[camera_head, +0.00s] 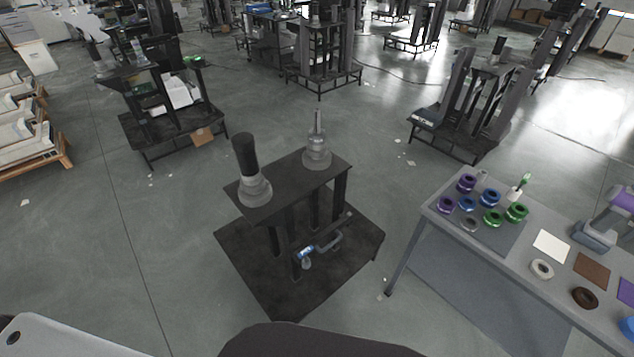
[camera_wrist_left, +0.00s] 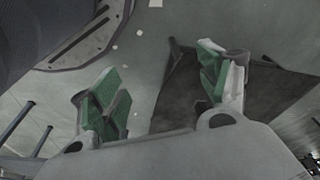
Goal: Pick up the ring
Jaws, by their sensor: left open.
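Several rings sit on a grey table (camera_head: 498,258) at the right of the head view. Purple rings (camera_head: 466,183), blue rings (camera_head: 467,203), green rings (camera_head: 517,212) and a grey ring (camera_head: 469,225) are grouped on a dark mat (camera_head: 510,237). Nearer are a white ring (camera_head: 541,269), a brown ring (camera_head: 584,297) and a partly cut-off blue ring (camera_head: 628,328). I cannot tell which ring the task means. My left gripper (camera_wrist_left: 160,88) is open and empty in the left wrist view, its green-padded fingers wide apart above the floor. No ring shows there. My right gripper is not in view.
A dark stand (camera_head: 300,180) with two upright posts and a wide base plate is in the middle. White (camera_head: 551,246), brown (camera_head: 591,271) and purple (camera_head: 627,291) squares lie on the table. A grey-purple device (camera_head: 598,232) stands there. Open floor separates stand and table.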

